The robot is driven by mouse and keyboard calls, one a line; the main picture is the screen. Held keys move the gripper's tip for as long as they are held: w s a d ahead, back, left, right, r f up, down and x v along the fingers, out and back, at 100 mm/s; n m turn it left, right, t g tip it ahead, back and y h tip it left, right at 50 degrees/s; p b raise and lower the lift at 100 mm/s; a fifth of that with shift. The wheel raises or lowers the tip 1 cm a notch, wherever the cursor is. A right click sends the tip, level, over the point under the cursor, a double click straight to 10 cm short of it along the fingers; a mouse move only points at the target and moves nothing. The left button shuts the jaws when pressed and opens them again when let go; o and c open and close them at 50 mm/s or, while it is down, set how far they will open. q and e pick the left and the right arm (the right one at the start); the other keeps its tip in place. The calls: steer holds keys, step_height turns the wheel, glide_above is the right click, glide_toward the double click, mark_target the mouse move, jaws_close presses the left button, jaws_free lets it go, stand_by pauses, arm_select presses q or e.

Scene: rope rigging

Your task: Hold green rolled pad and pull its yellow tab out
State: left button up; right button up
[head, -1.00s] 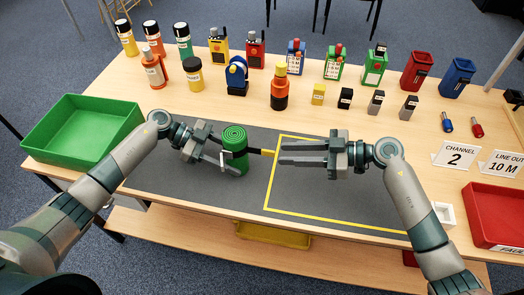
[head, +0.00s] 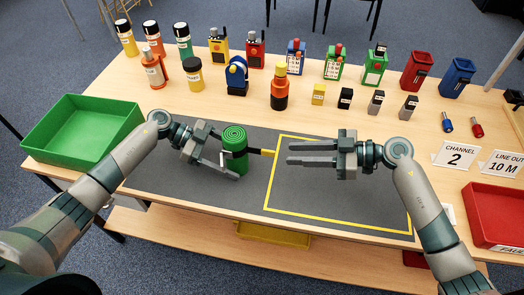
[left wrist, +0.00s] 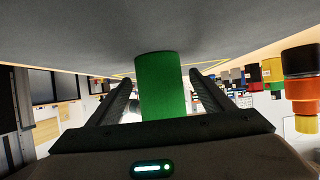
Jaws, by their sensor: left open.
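The green rolled pad (head: 234,150) stands upright on the grey mat, its spiral top showing. A short dark strap with a yellow tab (head: 268,152) sticks out from its right side. My left gripper (head: 229,160) is open, with its fingers on either side of the pad. In the left wrist view, the pad (left wrist: 162,85) stands between the two fingers, with gaps at both sides. My right gripper (head: 290,153) is open and empty, just right of the tab, its fingers pointing left towards it.
The grey mat (head: 190,185) has a yellow outlined rectangle under my right gripper. A green tray (head: 85,130) is at the left and a red tray (head: 495,215) at the right. Bottles, radios and blocks line the back. The mat's front is clear.

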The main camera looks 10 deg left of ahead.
arm_select(q)
steer(key=shift+a, duration=0.1)
steer(key=shift+p+v, duration=0.4)
steer(key=shift+v, duration=1.05)
steer(key=shift+p+v, duration=0.5)
steer(key=shift+v, duration=2.5)
